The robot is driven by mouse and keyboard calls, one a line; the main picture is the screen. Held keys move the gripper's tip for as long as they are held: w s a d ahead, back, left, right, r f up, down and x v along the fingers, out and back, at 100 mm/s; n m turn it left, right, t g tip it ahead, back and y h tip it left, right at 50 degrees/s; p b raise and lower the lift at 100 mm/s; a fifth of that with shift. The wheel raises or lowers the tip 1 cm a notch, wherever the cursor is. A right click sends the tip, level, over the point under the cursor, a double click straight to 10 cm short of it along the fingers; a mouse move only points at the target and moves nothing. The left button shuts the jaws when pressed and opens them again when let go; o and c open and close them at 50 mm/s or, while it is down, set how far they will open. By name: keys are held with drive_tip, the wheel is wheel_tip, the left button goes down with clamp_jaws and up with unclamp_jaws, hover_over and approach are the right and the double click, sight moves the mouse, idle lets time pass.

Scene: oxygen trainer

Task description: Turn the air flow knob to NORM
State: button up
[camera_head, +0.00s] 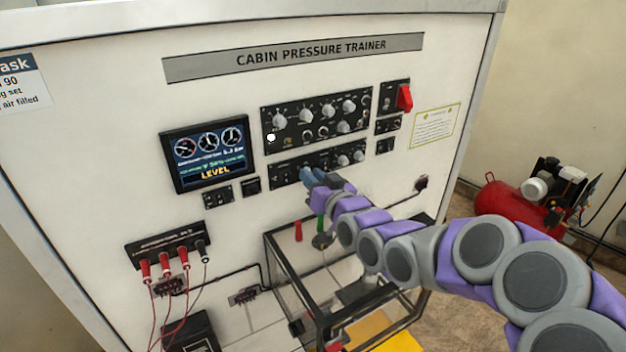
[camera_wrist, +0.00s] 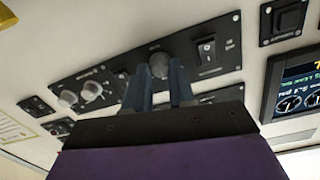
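My gripper (camera_head: 308,173) reaches the lower black control panel (camera_head: 348,153) of the cabin pressure trainer. In the wrist view, my gripper's fingers (camera_wrist: 159,72) stand apart, one on each side of a round grey knob (camera_wrist: 160,65). The knob sits between or just beyond the fingertips; I cannot tell whether they touch it. In the head view the gripper hides this knob. The panel's small labels, including any NORM mark, are too small to read, and the knob's pointer direction cannot be made out.
An upper panel (camera_head: 318,124) with several knobs is close above. A red-handled switch (camera_head: 404,97) and a screen (camera_head: 207,155) flank the panels. A framed clear box (camera_head: 296,282) stands below my arm. A red compressor (camera_head: 495,203) is on the floor to the right.

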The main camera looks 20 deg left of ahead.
drive_tip(key=o, duration=0.4)
drive_tip(key=shift+w+a+f, duration=0.15)
drive_tip(key=shift+s, duration=0.2)
drive_tip(key=b+v, duration=0.5)
drive_tip(key=v, duration=1.2)
